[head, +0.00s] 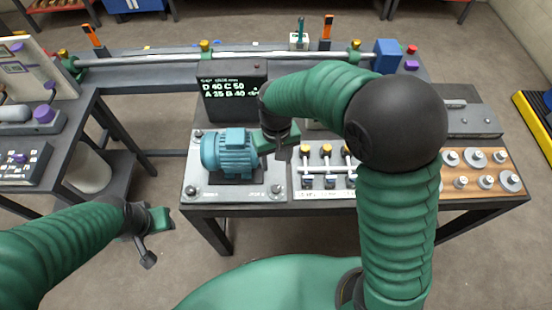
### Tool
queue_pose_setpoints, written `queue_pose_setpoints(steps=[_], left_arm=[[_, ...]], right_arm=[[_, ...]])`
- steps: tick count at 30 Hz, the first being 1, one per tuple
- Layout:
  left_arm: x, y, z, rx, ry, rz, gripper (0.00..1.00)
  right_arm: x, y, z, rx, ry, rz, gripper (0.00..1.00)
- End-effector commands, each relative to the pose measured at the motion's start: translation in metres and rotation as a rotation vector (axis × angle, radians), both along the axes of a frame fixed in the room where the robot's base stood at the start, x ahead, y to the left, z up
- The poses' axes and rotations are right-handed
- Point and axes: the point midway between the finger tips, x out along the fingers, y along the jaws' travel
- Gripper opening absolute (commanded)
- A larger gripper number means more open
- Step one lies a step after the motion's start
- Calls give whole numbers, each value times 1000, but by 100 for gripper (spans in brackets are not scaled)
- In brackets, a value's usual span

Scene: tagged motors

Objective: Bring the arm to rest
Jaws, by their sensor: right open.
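My right arm comes in from the right and bends over the bench. Its gripper (283,147) is open, close to the right end of a teal motor (225,152). I cannot tell whether it touches the motor. The motor sits upright on a light plate (205,192) at the bench's left end. My left arm comes in low from the left. Its gripper (152,232) hangs over the floor between the two tables, apart from any object; its jaws are not clear.
A dark screen (235,97) with letters and numbers stands behind the motor. Yellow-topped valves (327,151) and a wooden board (512,160) with metal weights lie to the right. A dark side table (62,137) is at left. A long rail (215,57) crosses the back.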

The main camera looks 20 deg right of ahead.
Motion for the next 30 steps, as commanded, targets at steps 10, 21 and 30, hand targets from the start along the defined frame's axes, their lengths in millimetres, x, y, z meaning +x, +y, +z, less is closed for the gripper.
queue_pose_setpoints(steps=[10,21,30], left_arm=[[0,0,0,0,0,0,36],[0,0,-3,0,0,0,36],[0,0,-3,0,0,0,36]], right_arm=[[-1,0,0,0,-1,0,50],[-90,-65,0,7,-214,-45,50],[-99,-69,-3,5,-232,-47,50]])
